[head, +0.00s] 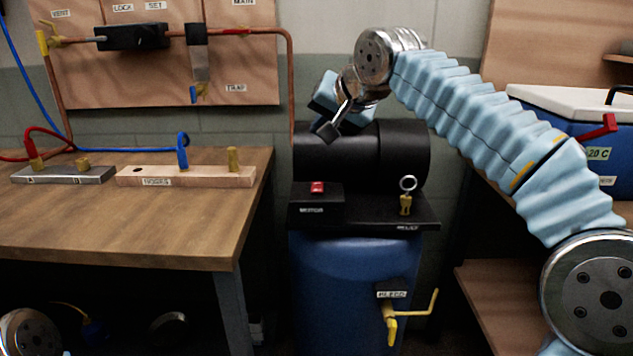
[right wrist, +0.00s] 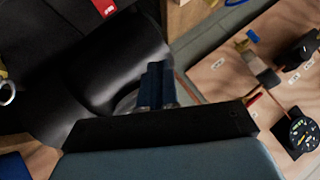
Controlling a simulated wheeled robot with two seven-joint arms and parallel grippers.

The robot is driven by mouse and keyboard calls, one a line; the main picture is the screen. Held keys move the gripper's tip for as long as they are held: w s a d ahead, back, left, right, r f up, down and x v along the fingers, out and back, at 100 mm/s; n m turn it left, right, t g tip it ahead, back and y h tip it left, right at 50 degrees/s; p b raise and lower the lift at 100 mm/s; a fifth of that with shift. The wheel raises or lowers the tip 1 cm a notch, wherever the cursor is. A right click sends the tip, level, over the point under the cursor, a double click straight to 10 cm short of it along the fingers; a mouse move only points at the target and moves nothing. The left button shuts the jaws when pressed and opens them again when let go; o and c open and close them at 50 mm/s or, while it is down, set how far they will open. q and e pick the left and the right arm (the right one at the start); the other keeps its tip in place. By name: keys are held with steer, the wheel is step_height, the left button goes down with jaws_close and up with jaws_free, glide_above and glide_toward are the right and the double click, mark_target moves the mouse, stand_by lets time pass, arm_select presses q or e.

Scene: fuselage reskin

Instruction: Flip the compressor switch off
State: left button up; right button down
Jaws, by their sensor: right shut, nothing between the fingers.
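The compressor has a blue tank (head: 345,285) with a black motor cylinder (head: 400,155) on top. A black switch box (head: 325,207), with a label that seems to read MOTOR, sits at its front left. The red switch (head: 317,187) is on top of the box; whether it is on or off is too small to tell. The switch also shows at the top edge of the right wrist view (right wrist: 107,8). My right gripper (head: 328,130) is shut and empty, above and behind the switch box, in front of the motor and apart from the switch. My left gripper is out of view.
A relief valve with a ring (head: 407,188) stands right of the switch box. A yellow bleed valve (head: 390,315) sticks out of the tank. A wooden workbench (head: 130,230) with hose blocks is at left; a blue cooler (head: 570,120) is at right. A pipe panel hangs behind.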

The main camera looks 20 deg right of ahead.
steer(key=f, duration=0.1)
glide_above(322, 186)
step_height(322, 186, down, 5)
steer(key=shift+s+f, duration=0.1)
steer(key=shift+s, duration=0.05)
steer(key=shift+a+f+b, duration=0.1)
steer(key=shift+f+b, duration=0.5)
steer(key=shift+b, duration=0.1)
steer(key=shift+f+b, duration=0.4)
steer(key=shift+f, duration=0.2)
steer(key=shift+f, duration=0.1)
stand_by(0.9)
steer(key=shift+w+f+b, duration=0.2)
steer(key=shift+f+b, duration=0.1)
steer(key=shift+f, duration=0.3)
stand_by(0.5)
stand_by(0.3)
steer(key=shift+r+p, duration=0.45)
steer(key=shift+r, duration=0.35)
